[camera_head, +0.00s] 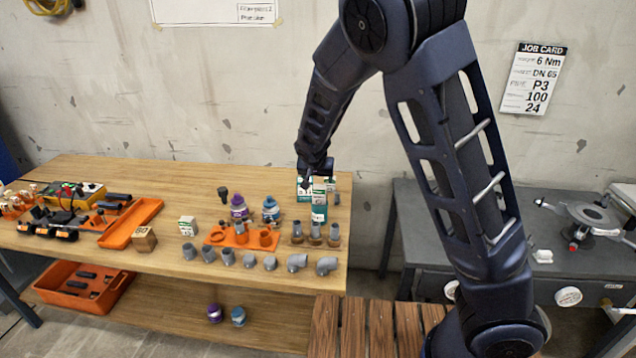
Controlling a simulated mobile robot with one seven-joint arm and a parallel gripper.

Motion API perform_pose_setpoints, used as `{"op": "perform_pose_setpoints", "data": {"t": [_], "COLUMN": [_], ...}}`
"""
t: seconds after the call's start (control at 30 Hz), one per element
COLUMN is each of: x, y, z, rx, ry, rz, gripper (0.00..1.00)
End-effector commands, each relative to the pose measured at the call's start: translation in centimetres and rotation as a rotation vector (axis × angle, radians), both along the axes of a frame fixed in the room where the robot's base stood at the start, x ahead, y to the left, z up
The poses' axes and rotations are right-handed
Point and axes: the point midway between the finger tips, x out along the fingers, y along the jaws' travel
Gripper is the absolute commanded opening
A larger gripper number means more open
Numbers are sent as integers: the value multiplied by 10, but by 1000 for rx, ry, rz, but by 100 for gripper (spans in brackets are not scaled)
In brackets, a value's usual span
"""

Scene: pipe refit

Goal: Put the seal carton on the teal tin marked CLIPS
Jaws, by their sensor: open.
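A small teal and white container (320,214) stands near the back right of the wooden bench; it looks like the teal tin, but its lettering is too small to read. White and green cartons (304,187) show just above and behind it, partly hidden by my gripper. I cannot tell which is the seal carton, or whether one rests on the teal container. Another small white and green carton (188,226) stands alone at the middle left. My gripper (314,178) is open, low over the cartons at the back right; its fingertips are hard to make out.
Several grey pipe fittings (270,263) line the bench's front. An orange holder (215,237), purple-capped (239,206) and blue-capped (271,208) bottles and small brown-based fittings (297,232) stand near the cartons. An orange tray (130,224) lies left.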

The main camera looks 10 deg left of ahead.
Motion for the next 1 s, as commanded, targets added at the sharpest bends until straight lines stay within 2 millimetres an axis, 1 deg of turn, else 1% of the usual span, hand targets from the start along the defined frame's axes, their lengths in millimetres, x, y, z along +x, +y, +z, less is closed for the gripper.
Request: {"op": "perform_pose_setpoints", "data": {"t": [0.13, 0.37, 0.47, 0.57, 0.77, 0.8, 1.0], "x": [-5, -6, -4, -1, 3, 2, -4], "y": [0, -1, -6, -22, -79, -91, -147], "z": [6, 9, 10, 13, 29, 33, 56], "rx": [-1, -1, 2, 7, 27, 30, 59], "ry": [0, 0, 8, 31, 111, 127, 192], "rz": [1, -1, -6, -22, -57, -63, -78], "gripper": [67, 67, 67, 67, 67, 67, 67]}}
